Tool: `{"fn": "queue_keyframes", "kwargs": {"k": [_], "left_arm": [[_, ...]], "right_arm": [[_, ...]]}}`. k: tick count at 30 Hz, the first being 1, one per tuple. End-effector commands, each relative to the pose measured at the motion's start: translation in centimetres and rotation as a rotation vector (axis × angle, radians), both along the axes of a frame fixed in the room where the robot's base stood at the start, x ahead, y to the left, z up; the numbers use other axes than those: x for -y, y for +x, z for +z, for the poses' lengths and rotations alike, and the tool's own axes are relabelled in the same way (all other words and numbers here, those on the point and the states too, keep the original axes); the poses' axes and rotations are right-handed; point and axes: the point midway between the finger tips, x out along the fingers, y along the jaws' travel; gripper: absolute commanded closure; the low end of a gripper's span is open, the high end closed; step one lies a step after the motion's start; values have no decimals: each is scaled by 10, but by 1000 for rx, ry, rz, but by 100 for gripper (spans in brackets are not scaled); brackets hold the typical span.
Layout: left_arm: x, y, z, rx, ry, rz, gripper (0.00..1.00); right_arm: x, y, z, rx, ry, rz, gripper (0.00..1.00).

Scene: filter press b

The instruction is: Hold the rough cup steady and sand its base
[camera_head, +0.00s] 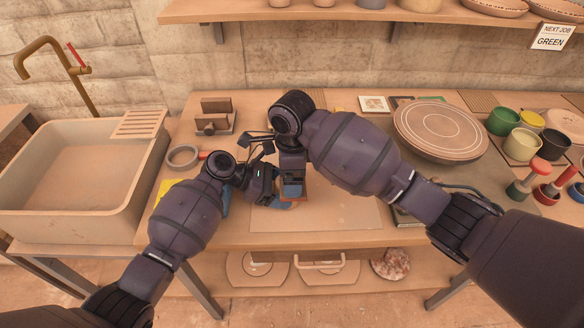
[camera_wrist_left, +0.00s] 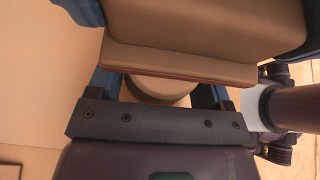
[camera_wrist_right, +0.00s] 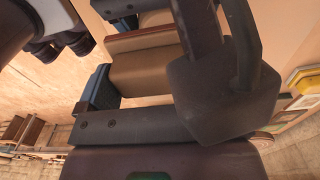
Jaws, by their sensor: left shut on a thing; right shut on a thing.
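A tan sanding block with a reddish edge (camera_wrist_left: 185,68) shows large in the left wrist view. It also shows in the right wrist view (camera_wrist_right: 147,72). My right gripper (camera_head: 292,188) is shut on it. The rough cup (camera_wrist_left: 158,90) is pale tan and shows partly below the block. My left gripper (camera_head: 262,190) is shut on the cup, its blue fingers on either side. The block lies over the cup's base and appears to touch it. In the head view the two grippers are close together above the table and hide most of the cup and block.
A pale work mat (camera_head: 340,217) lies under the grippers on the wooden table. A sink (camera_head: 75,170) stands at left. A wooden rack (camera_head: 214,118) and a grey ring (camera_head: 182,157) are behind left. A round wheel (camera_head: 440,128) and several glaze pots (camera_head: 522,144) fill the right.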

Motion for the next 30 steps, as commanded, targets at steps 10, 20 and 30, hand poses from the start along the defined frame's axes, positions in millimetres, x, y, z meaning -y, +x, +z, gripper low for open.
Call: {"fn": "queue_keyframes", "kwargs": {"k": [10,20,30], "left_arm": [[0,0,-1,-2,2,0,40],[-1,0,-2,-2,2,0,40],[-1,0,-2,-2,2,0,40]], "right_arm": [[0,8,-1,-2,-2,-1,26],[0,19,0,-2,-1,0,26],[0,12,-1,-2,1,1,26]]}}
